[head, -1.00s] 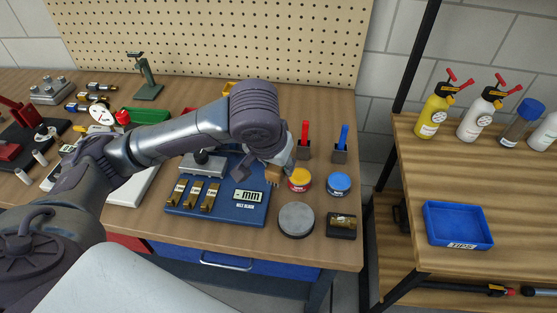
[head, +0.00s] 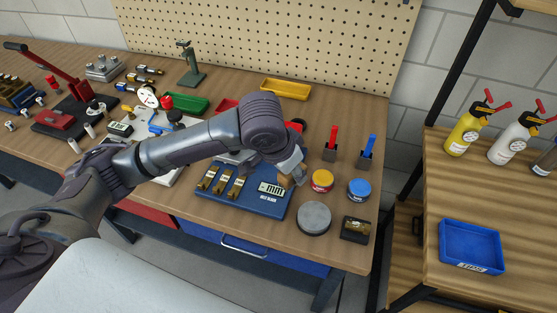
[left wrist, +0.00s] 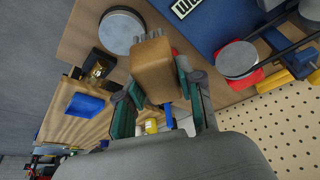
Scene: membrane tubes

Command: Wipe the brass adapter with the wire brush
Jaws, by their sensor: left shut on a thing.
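My left gripper (head: 291,172) is shut on the wire brush, above the bench by the blue gauge block. In the left wrist view, the brush (left wrist: 158,70) is a tan wooden block with grey bristles at its far end, held between the gripper's fingers (left wrist: 155,92). In the head view the brush is small and partly hidden by the gripper. A brass piece, apparently the brass adapter (head: 356,226), lies in a black holder at the bench's front right corner. It also shows in the left wrist view (left wrist: 99,68), apart from the brush. My right gripper is not in view.
A round grey disc (head: 314,218) lies between the gripper and the black holder. A red-and-yellow tin (head: 322,181) and a blue tin (head: 359,190) stand just behind. The blue block (head: 262,206) carries several brass pieces. A shelf with a blue tray (head: 471,246) stands right.

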